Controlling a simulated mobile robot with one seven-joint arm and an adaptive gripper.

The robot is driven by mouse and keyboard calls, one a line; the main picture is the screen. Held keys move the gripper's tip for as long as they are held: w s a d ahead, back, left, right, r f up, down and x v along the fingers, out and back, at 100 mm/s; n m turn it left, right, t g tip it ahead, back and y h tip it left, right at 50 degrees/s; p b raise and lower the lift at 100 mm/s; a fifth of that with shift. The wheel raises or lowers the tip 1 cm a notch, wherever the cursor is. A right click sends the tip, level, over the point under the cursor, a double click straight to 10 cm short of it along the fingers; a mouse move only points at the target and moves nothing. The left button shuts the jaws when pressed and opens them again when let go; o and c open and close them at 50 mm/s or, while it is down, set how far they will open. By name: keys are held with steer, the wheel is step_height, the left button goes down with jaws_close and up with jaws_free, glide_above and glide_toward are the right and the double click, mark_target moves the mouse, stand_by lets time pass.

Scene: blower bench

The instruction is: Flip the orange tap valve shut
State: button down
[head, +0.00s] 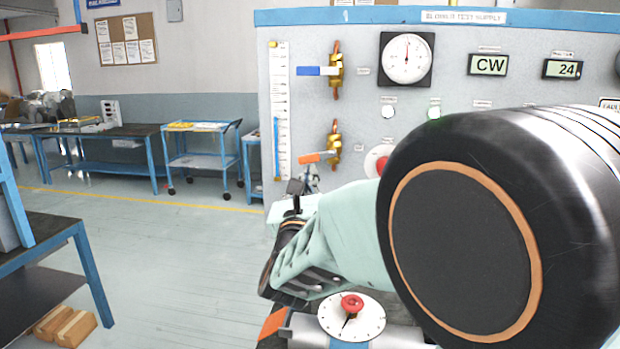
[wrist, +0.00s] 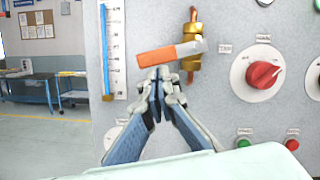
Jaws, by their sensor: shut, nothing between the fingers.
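The orange tap valve has a brass body (head: 334,146) on a vertical copper pipe on the grey panel. Its orange handle (head: 314,157) points left, nearly level, across the pipe line. In the wrist view the handle (wrist: 155,57) has an orange outer part and a paler part near the brass body (wrist: 192,45). My gripper (wrist: 158,73) is shut and empty. Its fingertips sit just below the handle in that view; I cannot tell whether they touch it. In the head view my arm hides much of the gripper.
A blue-handled valve (head: 318,71) sits above, its handle also pointing left. A vertical scale (head: 281,110) is left of the valves. In the wrist view a red knob (wrist: 263,74) and green and red buttons are to the right. The floor (head: 160,245) at left is open.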

steer(key=shift+f+b, duration=0.15)
steer(key=shift+b, duration=0.2)
steer(key=b, duration=0.3)
steer(key=shift+w+f+m, duration=0.2)
steer(key=shift+m, duration=0.1)
steer(key=shift+b, duration=0.7)
steer(key=b, duration=0.5)
steer(key=shift+r+m+h, duration=0.15)
steer(key=shift+m+h, duration=0.15)
steer(key=shift+m, duration=0.1)
